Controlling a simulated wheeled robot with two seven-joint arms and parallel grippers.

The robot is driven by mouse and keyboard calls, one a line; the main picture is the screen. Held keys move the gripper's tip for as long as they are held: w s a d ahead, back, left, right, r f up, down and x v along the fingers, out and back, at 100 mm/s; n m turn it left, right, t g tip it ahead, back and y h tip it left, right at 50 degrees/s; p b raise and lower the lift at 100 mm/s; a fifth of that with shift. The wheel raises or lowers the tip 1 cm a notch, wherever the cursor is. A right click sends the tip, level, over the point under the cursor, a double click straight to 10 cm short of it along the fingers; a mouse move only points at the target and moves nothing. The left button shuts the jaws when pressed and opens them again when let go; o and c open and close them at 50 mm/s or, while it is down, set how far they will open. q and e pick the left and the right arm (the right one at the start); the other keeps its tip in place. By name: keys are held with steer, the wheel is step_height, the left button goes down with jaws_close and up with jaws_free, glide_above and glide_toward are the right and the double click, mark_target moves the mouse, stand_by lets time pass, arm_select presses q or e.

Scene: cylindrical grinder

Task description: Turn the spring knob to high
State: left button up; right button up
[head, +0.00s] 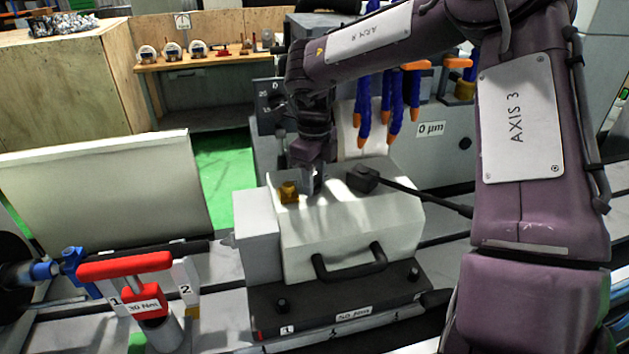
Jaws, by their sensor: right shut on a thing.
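The pale tailstock-like housing (350,225) stands in the middle of the head view, with a black handle on its front. My right gripper (313,181) reaches down from above to the top of this housing, its fingers shut. What they hold is almost wholly hidden by the fingers; from its place it appears to be the spring knob, and its setting cannot be read. A small brass-yellow knob (289,192) sits just left of the fingertips. A black lever (362,179) with a long rod lies to their right. My left gripper is not in view.
A red-handled tool (125,265) marked 30 Nm stands at the lower left. Blue coolant hoses (390,100) hang behind the housing. A pale panel (105,185) is on the left. A wooden shelf (210,60) with gauges is at the back.

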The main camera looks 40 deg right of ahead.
steer(key=shift+m, duration=0.6)
steer(key=o, duration=1)
step_height(320, 180, up, 8)
steer(key=shift+f, duration=0.1)
stand_by(0.3)
